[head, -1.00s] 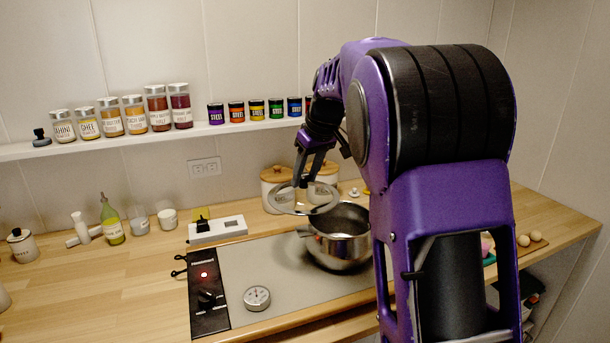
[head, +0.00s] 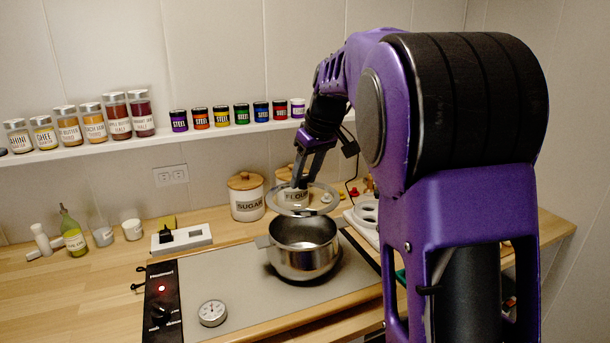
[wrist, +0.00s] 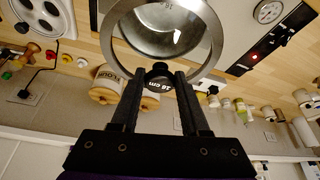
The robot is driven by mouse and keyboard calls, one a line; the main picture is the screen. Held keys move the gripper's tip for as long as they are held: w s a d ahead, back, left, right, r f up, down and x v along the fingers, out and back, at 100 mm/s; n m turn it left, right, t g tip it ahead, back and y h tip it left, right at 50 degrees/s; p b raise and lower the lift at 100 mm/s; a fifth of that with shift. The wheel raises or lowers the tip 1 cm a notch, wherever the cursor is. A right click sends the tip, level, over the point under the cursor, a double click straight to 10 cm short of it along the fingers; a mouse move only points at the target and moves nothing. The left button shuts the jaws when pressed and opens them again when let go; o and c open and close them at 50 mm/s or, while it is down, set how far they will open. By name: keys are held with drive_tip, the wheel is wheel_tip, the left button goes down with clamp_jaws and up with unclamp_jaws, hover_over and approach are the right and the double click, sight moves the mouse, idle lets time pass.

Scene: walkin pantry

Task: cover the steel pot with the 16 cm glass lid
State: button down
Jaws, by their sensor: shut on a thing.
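The glass lid (head: 322,207) has a steel rim and hangs from my gripper (head: 309,178) above the steel pot. In the wrist view the lid (wrist: 110,38) shows with a "16 cm" label, and my gripper (wrist: 160,80) is shut on its dark knob. The steel pot (head: 304,262) is open and stands upright on the grey hotplate (head: 240,285). The lid is over the back part of the pot's mouth in the head view and apart from it. In the wrist view the pot shows through the glass.
Behind stand a sugar canister (head: 247,205) and a flour canister (head: 283,175), close to the lid. A white holder with round openings (head: 366,212) is to the right. A dial thermometer (head: 212,313) lies on the hotplate's front left. A jar shelf (head: 80,153) runs along the wall.

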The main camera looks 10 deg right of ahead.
drive_tip(key=shift+f, duration=0.15)
drive_tip(key=shift+f+b, duration=2.05)
drive_tip(key=shift+f, duration=1.05)
drive_tip(key=shift+f+b, duration=0.35)
drive_tip(key=shift+f, duration=0.35)
drive_tip(key=shift+c, duration=1.6)
unclamp_jaws()
drive_tip(key=p+v, duration=0.2)
drive_tip(key=v, duration=1.5)
drive_tip(key=shift+s+r, duration=0.15)
drive_tip(key=shift+r, duration=0.1)
